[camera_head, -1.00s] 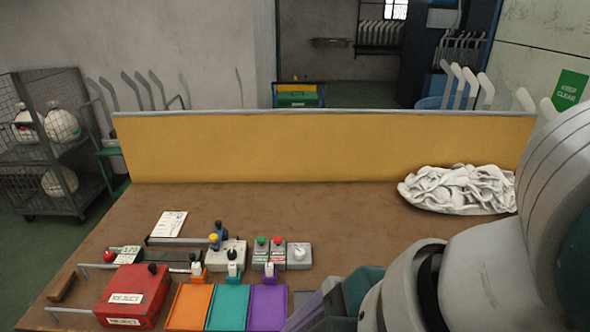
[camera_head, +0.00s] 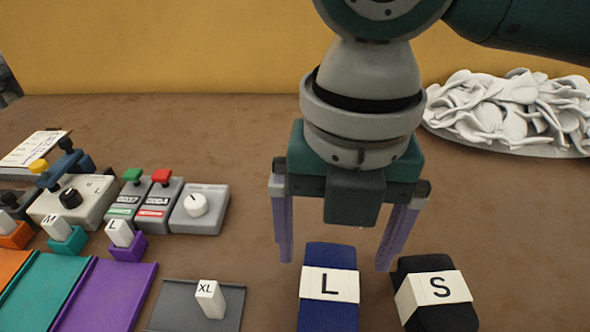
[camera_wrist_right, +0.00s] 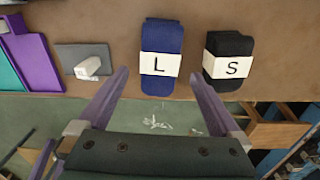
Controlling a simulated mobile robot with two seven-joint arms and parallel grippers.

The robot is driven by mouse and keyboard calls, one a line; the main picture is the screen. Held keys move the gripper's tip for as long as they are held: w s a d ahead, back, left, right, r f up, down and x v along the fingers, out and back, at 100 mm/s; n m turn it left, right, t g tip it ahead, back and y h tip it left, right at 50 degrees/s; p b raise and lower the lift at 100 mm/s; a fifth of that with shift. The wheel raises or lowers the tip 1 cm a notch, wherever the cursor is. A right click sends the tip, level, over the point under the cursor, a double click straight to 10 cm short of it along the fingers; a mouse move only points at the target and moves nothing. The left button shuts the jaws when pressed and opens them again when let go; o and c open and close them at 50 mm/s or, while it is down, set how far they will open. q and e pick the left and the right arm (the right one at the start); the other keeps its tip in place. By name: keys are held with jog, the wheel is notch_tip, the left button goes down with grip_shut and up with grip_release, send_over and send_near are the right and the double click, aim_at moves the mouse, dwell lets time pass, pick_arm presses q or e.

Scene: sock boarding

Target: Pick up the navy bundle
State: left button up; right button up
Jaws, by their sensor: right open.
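The navy bundle (camera_head: 328,288) lies on the brown table with a white band marked L. It also shows in the right wrist view (camera_wrist_right: 162,38), ahead of and between the fingers. A black bundle (camera_head: 437,297) with a white band marked S lies just to its right, and also shows in the right wrist view (camera_wrist_right: 229,58). My right gripper (camera_head: 335,262) is open and empty, its fingers pointing down above and behind the navy bundle. One finger is left of the bundle and the other is toward the gap before the black bundle.
A grey tray (camera_head: 172,306) with an XL block (camera_head: 209,299) lies left of the navy bundle. Purple (camera_head: 108,296) and teal (camera_head: 42,290) trays lie farther left. Control boxes (camera_head: 158,203) stand behind them. A white cloth pile (camera_head: 515,115) lies at the back right.

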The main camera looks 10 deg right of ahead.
aim_at(330, 284)
jog(key=shift+s+a+f, duration=0.1)
jog(key=shift+f, duration=0.5)
jog(key=shift+s+a+f, duration=0.1)
jog(key=shift+f, duration=0.45)
notch_tip(330, 284, down, 5)
jog(key=shift+d+f+b, duration=0.15)
jog(key=shift+f+b, duration=0.05)
jog(key=shift+b, duration=0.45)
jog(key=c, duration=1.4)
